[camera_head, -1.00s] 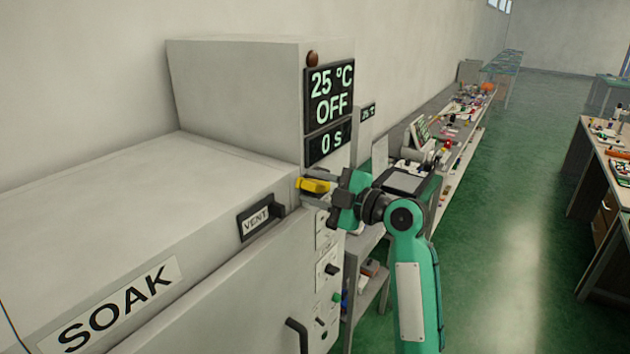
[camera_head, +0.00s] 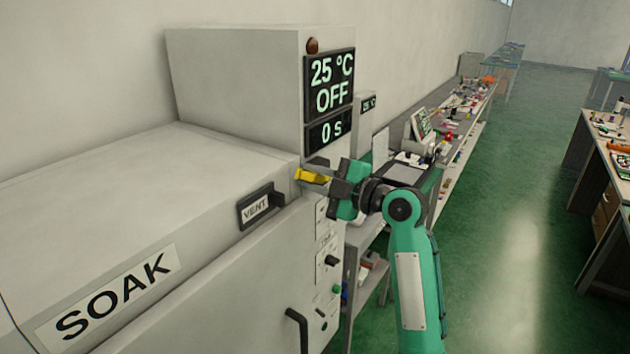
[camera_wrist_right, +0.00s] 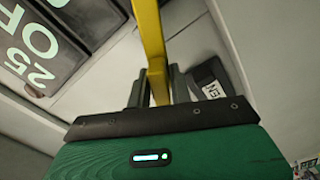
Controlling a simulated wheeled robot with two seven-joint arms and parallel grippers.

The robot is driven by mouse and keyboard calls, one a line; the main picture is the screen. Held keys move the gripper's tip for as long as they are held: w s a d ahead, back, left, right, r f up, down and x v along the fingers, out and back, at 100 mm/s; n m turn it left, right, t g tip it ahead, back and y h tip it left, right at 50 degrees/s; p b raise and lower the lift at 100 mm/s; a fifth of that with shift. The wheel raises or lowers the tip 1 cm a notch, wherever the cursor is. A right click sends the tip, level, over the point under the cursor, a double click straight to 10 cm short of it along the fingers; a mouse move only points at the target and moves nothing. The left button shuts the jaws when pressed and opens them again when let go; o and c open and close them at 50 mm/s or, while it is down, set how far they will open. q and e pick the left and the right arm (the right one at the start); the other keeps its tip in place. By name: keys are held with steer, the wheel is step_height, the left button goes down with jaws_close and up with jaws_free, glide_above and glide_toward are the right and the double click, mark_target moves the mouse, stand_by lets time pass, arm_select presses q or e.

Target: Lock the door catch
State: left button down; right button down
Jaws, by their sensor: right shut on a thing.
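The door catch is a yellow lever (camera_head: 312,176) at the upper corner of the grey SOAK oven (camera_head: 95,205), just below the display. My right gripper (camera_head: 326,178) is shut on the yellow lever, reaching it from the right. In the right wrist view the yellow lever (camera_wrist_right: 150,45) runs up from between the two dark fingers (camera_wrist_right: 158,88). The fingers hide the lever's near end. My left gripper is not in view.
A display (camera_head: 331,85) reads 25 °C, OFF, and another (camera_head: 330,130) reads 0 s.

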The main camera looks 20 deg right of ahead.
mark_target(304, 213)
step_height(304, 213, down, 9)
steer(key=n+b, duration=1.1)
steer(key=b, duration=0.4)
steer(key=shift+d+f+b, duration=0.1)
steer(key=shift+f+b, duration=0.05)
steer(key=shift+b, duration=0.15)
steer(key=shift+w+d+f+n, duration=0.25)
steer(key=shift+f+n, duration=0.2)
steer(key=shift+n, duration=0.2)
steer(key=shift+w+d+f+n, duration=0.2)
steer(key=shift+f+n, duration=0.2)
steer(key=shift+n, duration=0.25)
steer(key=c, duration=1.4)
jaws_free()
steer(key=shift+o, duration=0.2)
steer(key=shift+s+d, duration=0.1)
